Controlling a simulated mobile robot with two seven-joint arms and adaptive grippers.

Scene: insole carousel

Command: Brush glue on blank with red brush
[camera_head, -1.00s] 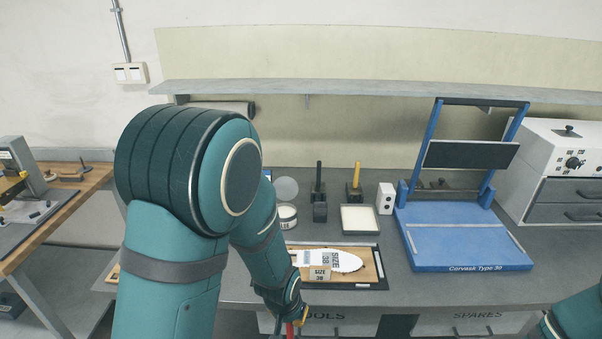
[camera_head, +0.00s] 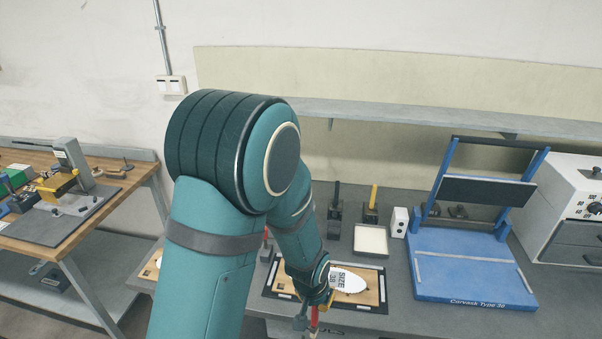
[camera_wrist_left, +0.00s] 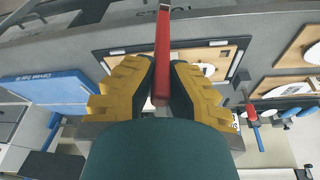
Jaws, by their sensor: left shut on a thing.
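My left gripper (camera_head: 318,300) is at the near edge of the framed board (camera_head: 374,299), partly hidden by my own arm. It is shut on the red brush (camera_head: 314,321); in the left wrist view the yellow fingers (camera_wrist_left: 160,85) flank its red handle (camera_wrist_left: 162,45). The brush's bristles are not clear in either view. The white blank (camera_head: 350,281), marked with a size, lies on the board, its left part hidden by my arm. In the wrist view the board (camera_wrist_left: 110,53) lies beyond the fingers. My right gripper is out of view.
A black-handled brush (camera_head: 336,198) and a yellow-handled brush (camera_head: 373,195) stand in holders at the back. A white tray (camera_head: 371,239) and a white box (camera_head: 399,222) stand near them. The blue press (camera_head: 465,268) stands to the right. A wooden side table (camera_head: 80,215) is at left.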

